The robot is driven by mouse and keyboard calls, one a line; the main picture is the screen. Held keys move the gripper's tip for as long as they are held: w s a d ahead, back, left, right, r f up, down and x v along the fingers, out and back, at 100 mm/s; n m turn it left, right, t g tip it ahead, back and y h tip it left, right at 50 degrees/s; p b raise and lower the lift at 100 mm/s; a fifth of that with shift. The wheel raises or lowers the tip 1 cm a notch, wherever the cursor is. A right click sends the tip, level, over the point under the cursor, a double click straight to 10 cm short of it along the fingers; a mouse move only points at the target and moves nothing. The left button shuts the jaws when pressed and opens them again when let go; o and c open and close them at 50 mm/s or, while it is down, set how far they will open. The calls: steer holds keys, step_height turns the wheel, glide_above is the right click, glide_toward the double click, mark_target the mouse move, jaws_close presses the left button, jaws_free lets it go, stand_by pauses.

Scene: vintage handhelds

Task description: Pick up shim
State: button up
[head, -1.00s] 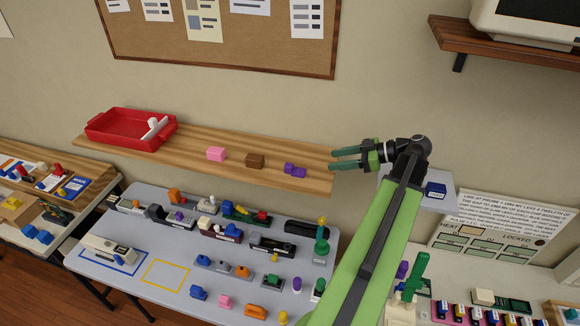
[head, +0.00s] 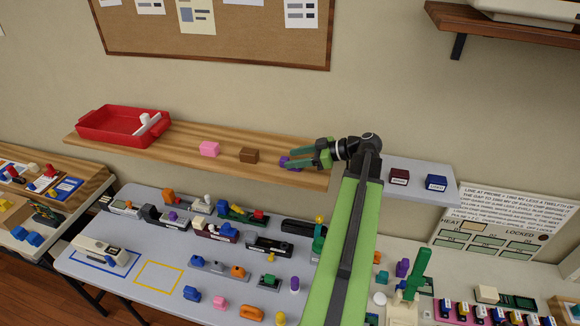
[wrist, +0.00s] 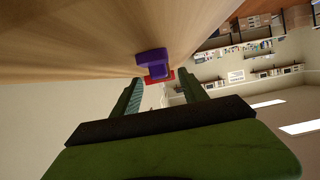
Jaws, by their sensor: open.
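A small stepped purple block (head: 285,162) lies near the right end of the wooden wall shelf. None of the pieces is labelled shim in a way I can read; this purple one is closest to my gripper. My gripper (head: 302,157) is open at the shelf's right end, its green fingers pointing left at the purple block and partly covering it. In the wrist view the purple block (wrist: 152,62) shows ahead of the fingertips of my gripper (wrist: 162,84), roughly between them. I cannot tell whether a finger touches it.
Below is a grey table (head: 130,235) crowded with parts. The wall is close behind.

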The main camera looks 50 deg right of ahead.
mark_target(288, 159)
steer(key=x, duration=0.3)
steer(key=shift+w+b, duration=0.1)
steer(key=shift+b, duration=0.25)
steer(key=shift+c, duration=0.8)
jaws_close()
steer(key=shift+d+r+p, duration=0.1)
steer(key=shift+r+p, duration=0.5)
steer(key=shift+p, duration=0.05)
step_height(288, 159, up, 4)
steer(key=p, duration=0.4)
steer(key=w+d+r+p+v, duration=0.1)
steer(key=p+v, duration=0.4)
steer(key=v, duration=0.7)
steer(key=shift+d+r+p, duration=0.15)
steer(key=shift+d+p, duration=0.25)
steer(key=shift+d, duration=0.4)
